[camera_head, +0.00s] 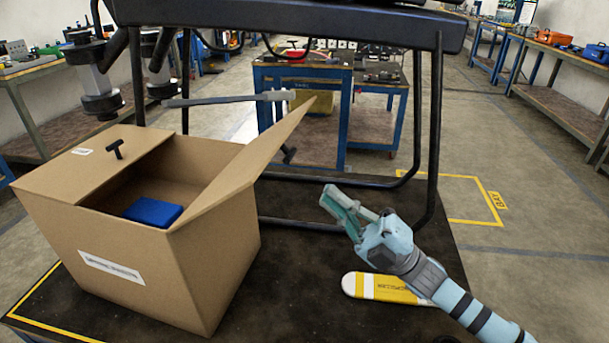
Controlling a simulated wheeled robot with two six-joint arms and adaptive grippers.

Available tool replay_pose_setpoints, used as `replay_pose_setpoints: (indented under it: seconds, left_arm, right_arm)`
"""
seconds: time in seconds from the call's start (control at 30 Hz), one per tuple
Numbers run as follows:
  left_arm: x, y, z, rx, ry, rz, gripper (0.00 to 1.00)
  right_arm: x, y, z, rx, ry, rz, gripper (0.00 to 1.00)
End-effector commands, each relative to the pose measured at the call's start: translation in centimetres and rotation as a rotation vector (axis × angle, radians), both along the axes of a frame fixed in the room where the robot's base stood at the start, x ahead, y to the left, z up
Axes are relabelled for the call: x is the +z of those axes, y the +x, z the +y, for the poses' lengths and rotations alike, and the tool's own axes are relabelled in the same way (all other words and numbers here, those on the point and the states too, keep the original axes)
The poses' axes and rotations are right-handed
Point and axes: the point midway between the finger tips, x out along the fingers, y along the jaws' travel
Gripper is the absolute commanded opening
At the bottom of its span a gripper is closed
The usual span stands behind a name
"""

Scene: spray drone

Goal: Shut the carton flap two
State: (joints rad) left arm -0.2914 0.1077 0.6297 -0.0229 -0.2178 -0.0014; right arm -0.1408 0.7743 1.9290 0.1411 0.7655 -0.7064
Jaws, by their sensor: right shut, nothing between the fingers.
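The brown carton (130,245) stands on the dark table at left, with a white label on its front. One flap (95,160) lies flat over its left part and bears a black T-handle (115,149). The other flap (245,165) stands open, tilted up and out to the right. A black T-handle (288,153) shows just beyond its right side. A blue object (153,211) lies inside the carton. My right gripper (336,203) is shut and empty, to the right of the open flap and apart from it. My left gripper is not in view.
A drone's dark frame (290,17) spans above the carton, with black legs (434,130) standing on the table. A grey rod (225,100) hangs behind the flap. A yellow-and-white striped piece (385,288) lies under my right arm. The table (300,300) is clear between carton and striped piece.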

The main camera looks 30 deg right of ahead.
Motion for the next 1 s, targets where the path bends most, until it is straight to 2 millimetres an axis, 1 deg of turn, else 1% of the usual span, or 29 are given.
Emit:
replay_pose_setpoints:
  seconds: [0.03, 0.13, 0.23, 0.33, 0.5, 0.8, 0.93, 1.0]
  left_arm:
    - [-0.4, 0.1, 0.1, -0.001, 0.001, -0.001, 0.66]
    - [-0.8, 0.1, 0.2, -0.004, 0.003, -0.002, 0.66]
    - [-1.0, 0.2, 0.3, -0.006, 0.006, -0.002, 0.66]
    - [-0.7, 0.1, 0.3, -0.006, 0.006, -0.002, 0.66]
    - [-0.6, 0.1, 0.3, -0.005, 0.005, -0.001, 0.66]
    - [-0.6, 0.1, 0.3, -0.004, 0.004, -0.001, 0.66]
    - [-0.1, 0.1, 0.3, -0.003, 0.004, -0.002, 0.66]
    - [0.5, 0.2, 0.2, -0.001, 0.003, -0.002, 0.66]
  right_arm:
    - [0.6, 0.5, 0.6, 0.002, 0.002, -0.008, 0.00]
    - [2.0, 1.6, 1.8, 0.000, 0.003, -0.007, 0.00]
    - [3.1, 2.6, 2.8, 0.002, 0.003, -0.005, 0.00]
    - [4.0, 3.2, 3.5, 0.002, 0.002, -0.004, 0.00]
    - [4.4, 3.7, 3.9, 0.001, 0.003, 0.000, 0.00]
    - [4.4, 3.7, 3.9, 0.002, 0.001, 0.001, 0.00]
    - [4.8, 4.1, 3.9, 0.002, -0.007, 0.005, 0.00]
    - [5.2, 4.6, 4.0, 0.002, -0.019, 0.012, 0.00]
